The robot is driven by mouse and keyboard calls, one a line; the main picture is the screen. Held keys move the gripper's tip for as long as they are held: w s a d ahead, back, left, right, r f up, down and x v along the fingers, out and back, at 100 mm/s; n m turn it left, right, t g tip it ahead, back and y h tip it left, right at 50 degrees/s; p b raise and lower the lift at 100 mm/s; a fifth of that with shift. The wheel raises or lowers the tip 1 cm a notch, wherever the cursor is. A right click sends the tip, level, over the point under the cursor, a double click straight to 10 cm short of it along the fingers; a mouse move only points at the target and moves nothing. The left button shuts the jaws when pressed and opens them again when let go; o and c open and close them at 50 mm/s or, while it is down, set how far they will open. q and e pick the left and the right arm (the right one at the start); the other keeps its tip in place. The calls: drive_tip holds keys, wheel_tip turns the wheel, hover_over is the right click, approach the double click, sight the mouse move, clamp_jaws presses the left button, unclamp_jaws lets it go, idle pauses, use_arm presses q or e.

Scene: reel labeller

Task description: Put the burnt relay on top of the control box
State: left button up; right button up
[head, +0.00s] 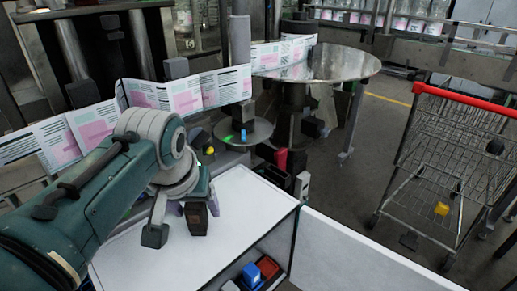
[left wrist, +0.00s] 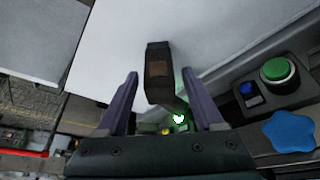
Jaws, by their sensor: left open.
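The burnt relay (left wrist: 158,72) is a dark block with a brown scorched patch. In the left wrist view it lies between the two purple fingertips of my open left gripper (left wrist: 160,78), with gaps at both sides. In the head view the dark relay (head: 197,222) is at the white worktop, below my left gripper (head: 196,209). Whether it touches the worktop is unclear. A dark control box (left wrist: 272,88) with a green button and a smaller blue button is right of the gripper in the left wrist view. I cannot make it out in the head view.
The white worktop (head: 245,205) has free room right of the gripper. A blue star knob (left wrist: 290,131) is near the control box. A round metal table (head: 330,65) stands behind, and a wire trolley (head: 450,150) is at right. Red and blue items (head: 258,270) lie below the worktop.

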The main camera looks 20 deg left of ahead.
use_arm(q)
drive_tip(key=p+v, duration=0.3)
drive_tip(key=v, duration=0.8)
drive_tip(key=s+d+m+h, duration=0.1)
drive_tip(key=s+d+m, duration=0.1)
drive_tip(key=s, duration=0.7)
drive_tip(key=s+d+m+h, duration=0.1)
drive_tip(key=s+m, duration=0.3)
drive_tip(key=s, duration=0.5)
drive_tip(key=shift+d+m+g, duration=0.3)
drive_tip(key=shift+d, duration=0.45)
use_arm(e)
wheel_tip(320, 180, up, 3)
drive_tip(key=shift+r, duration=0.1)
use_arm(q)
drive_tip(key=shift+r, duration=0.1)
